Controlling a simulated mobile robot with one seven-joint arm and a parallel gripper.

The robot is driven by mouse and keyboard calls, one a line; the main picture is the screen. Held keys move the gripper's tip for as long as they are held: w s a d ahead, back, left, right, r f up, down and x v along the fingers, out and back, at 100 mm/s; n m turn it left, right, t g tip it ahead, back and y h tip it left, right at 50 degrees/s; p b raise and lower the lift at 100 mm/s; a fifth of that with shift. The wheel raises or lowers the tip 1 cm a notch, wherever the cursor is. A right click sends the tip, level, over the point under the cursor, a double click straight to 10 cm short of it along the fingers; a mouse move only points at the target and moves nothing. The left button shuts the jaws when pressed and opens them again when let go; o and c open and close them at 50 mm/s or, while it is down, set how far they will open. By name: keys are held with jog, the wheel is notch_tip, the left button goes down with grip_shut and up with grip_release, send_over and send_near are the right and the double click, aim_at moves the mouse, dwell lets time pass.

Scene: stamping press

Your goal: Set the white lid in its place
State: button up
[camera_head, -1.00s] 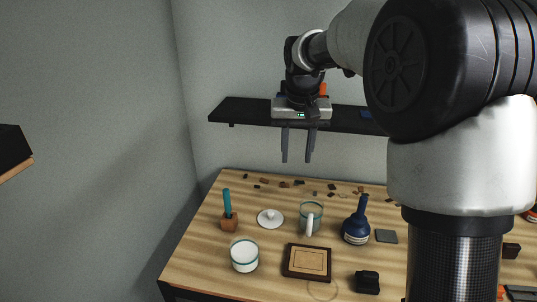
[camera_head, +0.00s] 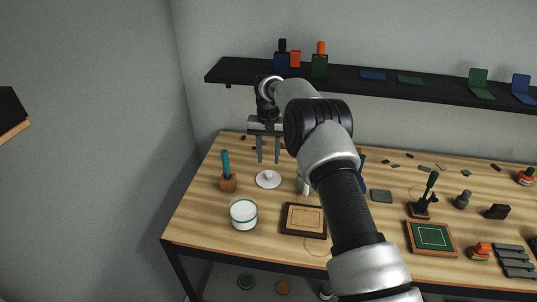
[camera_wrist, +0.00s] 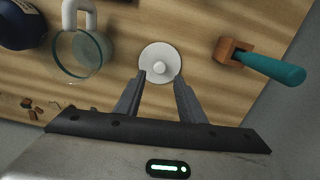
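The white lid (camera_head: 268,179) is a round disc with a small knob, lying flat on the wooden table. It also shows in the wrist view (camera_wrist: 151,55), just beyond my fingertips. My gripper (camera_head: 268,160) is open and empty, above the table close over the lid, with its fingers pointing down; in the wrist view its fingers (camera_wrist: 160,80) are spread apart. A white cup with a green band (camera_head: 243,214) stands in front of the lid. A clear glass mug with a white handle (camera_wrist: 80,52) stands beside the lid; in the head view my arm mostly hides it.
A wooden block holding a teal-handled tool (camera_head: 228,183) stands left of the lid. A brown framed board (camera_head: 304,220) lies to the front right. A dark blue bottle (camera_wrist: 20,25) stands past the glass mug. The black shelf (camera_head: 350,83) runs along the back wall.

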aim_at(268, 173)
notch_tip(268, 173, down, 7)
jog(key=b, duration=0.3)
jog(key=shift+r, duration=0.15)
jog(key=shift+c, duration=1.3)
grip_shut()
jog(key=shift+r, duration=0.1)
jog(key=shift+r+p, duration=1.4)
jog(key=shift+r, duration=1.5)
notch_tip(268, 173, up, 4)
jog(key=shift+f+p, duration=0.2)
jog(key=shift+p, duration=0.85)
